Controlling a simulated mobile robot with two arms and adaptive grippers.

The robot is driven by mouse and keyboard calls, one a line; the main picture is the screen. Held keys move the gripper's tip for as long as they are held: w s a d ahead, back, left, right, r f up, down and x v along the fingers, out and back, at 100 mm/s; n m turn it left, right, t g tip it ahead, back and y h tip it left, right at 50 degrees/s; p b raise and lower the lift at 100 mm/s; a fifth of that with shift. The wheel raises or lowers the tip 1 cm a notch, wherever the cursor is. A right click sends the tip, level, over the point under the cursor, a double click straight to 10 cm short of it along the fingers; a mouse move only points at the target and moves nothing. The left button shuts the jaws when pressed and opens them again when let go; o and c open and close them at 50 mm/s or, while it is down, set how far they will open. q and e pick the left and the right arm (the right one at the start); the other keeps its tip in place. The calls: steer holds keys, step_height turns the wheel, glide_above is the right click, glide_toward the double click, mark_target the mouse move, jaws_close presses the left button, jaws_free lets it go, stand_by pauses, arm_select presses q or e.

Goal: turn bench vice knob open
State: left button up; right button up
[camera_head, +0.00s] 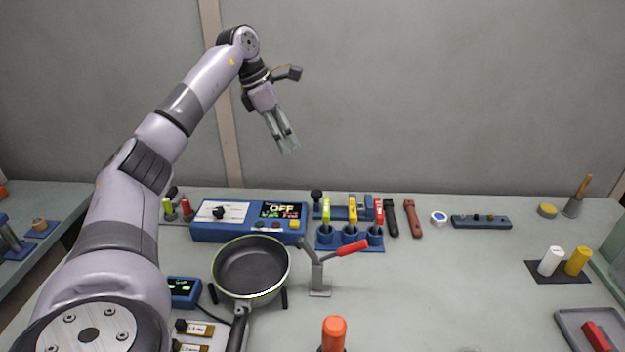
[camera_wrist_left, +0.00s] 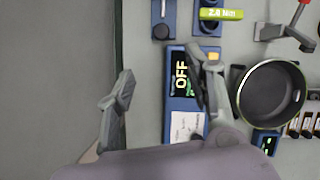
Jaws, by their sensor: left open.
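A blue bench vice (camera_head: 345,212) stands at the back of the table, partly hidden behind a blue holder with several coloured-handled tools. A black knob (camera_head: 317,194) sits at its left end. In the left wrist view the same black knob (camera_wrist_left: 161,31) seems to show on a blue body near the top. My left gripper (camera_head: 288,146) hangs in the air above and behind the back of the table, up and left of the knob and not touching it. Its fingers (camera_wrist_left: 165,88) are apart with nothing between them. My right gripper does not show.
A blue control box (camera_head: 240,232) with an "OFF" display stands left of the vice. In front are a frying pan (camera_head: 250,268) on a stand and a red-handled clamp (camera_head: 319,278). Several small tools lie right of the vice.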

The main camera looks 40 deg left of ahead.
mark_target(316, 192)
arm_select(q)
steer(key=x, duration=1.7)
steer(key=shift+s, duration=0.25)
steer(key=shift+c, duration=0.2)
jaws_close()
